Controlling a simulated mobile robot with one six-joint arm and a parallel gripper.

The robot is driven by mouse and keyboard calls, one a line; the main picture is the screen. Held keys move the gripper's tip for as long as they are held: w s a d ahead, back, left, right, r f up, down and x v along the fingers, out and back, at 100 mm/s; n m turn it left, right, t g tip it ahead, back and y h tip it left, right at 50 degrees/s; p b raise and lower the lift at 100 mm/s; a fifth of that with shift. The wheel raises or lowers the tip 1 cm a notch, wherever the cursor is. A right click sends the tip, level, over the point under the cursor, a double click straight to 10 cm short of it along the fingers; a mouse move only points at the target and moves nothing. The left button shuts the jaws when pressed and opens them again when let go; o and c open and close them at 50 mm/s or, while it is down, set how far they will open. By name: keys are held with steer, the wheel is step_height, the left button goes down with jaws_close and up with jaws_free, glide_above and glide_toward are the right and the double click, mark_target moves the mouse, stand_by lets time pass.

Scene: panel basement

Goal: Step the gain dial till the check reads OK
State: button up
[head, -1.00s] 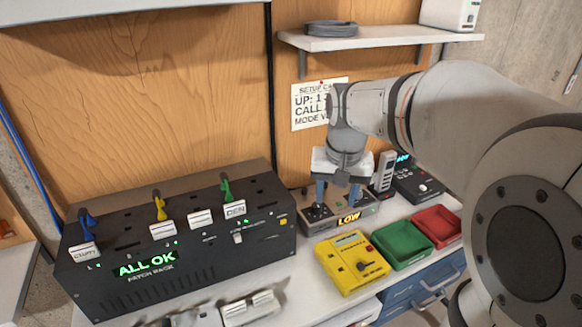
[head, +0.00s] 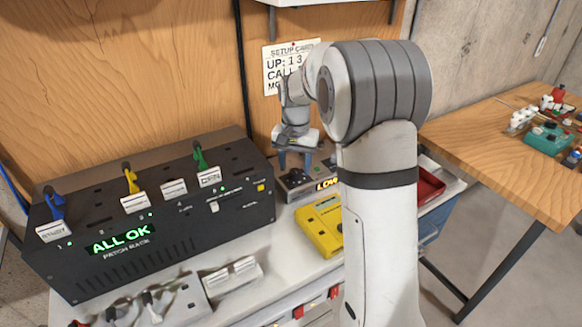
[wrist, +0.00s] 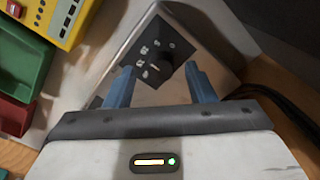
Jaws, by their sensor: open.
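The gain unit is a grey box (head: 298,191) on the bench, with a lit yellow display (head: 327,184) that reads LOW; its right part is hidden behind my arm. In the wrist view the dial (wrist: 158,70) is a dark knob on a black plate with pale marks around its left side. My gripper (head: 296,163) is above the box, pointing down. In the wrist view its two blue fingers (wrist: 160,84) are apart, with the knob between and just beyond their tips. I cannot tell whether either finger touches it.
A black patch rack (head: 150,235) with a green ALL OK display stands at left. A yellow meter (head: 320,226) sits in front of the box. Green (wrist: 22,62) and red (wrist: 14,115) trays lie beside it. A setup card (head: 290,68) hangs behind. A wooden table (head: 470,130) stands at right.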

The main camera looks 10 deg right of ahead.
steer(key=shift+f, duration=0.7)
